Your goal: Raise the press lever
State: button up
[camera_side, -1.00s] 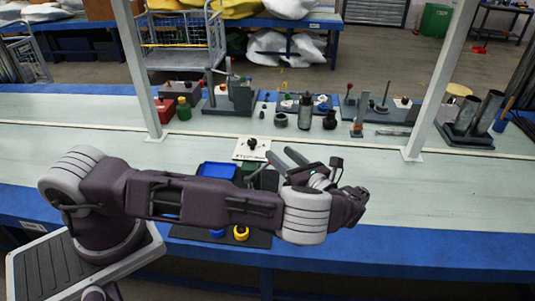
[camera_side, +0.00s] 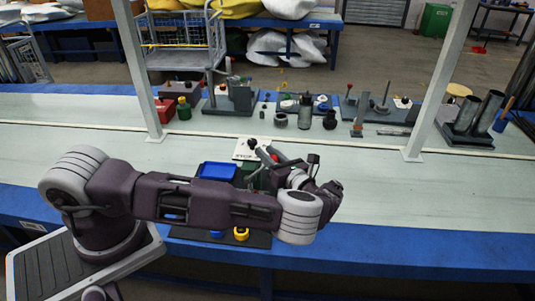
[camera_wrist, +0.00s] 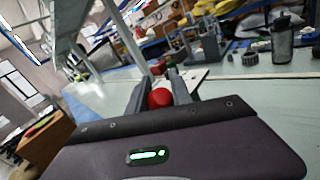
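A red ball knob (camera_wrist: 159,97) shows between the two fingers of my gripper (camera_wrist: 160,78) in the wrist view. A narrow gap seems to show beside it, so the fingers look open around it. It looks like the press lever's knob, but its shaft and the press body are hidden behind my gripper and arm. In the side view my gripper (camera_side: 268,154) is over the near part of the bench, beside a white box with a black knob (camera_side: 250,148). Its fingers look apart there, and any contact with the knob is too small to tell.
A blue tray (camera_side: 216,170) lies left of my gripper. A dark mat with a yellow-ringed part (camera_side: 241,233) is at the front edge, partly under my arm. Fixtures and a lever stand (camera_side: 229,98) line the back. A white post (camera_side: 436,80) rises right.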

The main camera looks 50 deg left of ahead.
grip_shut()
dwell(1.0)
jog(key=s+a+n+h, duration=0.1)
jog(key=s+a+r+n+h, duration=0.2)
jog(key=shift+s+a+t, duration=0.15)
jog(key=shift+s+t, duration=0.05)
jog(key=shift+t, duration=0.1)
jog(key=shift+s+a+f+n+t+h, duration=0.1)
jog(key=shift+s+a+n+t+h, duration=0.2)
jog(key=shift+s+a+n+h, duration=0.75)
jog(key=shift+s+a+f+n+t+h, duration=0.15)
jog(key=shift+s+a+n+t+h, duration=0.2)
jog(key=shift+s+a+t+h, duration=0.15)
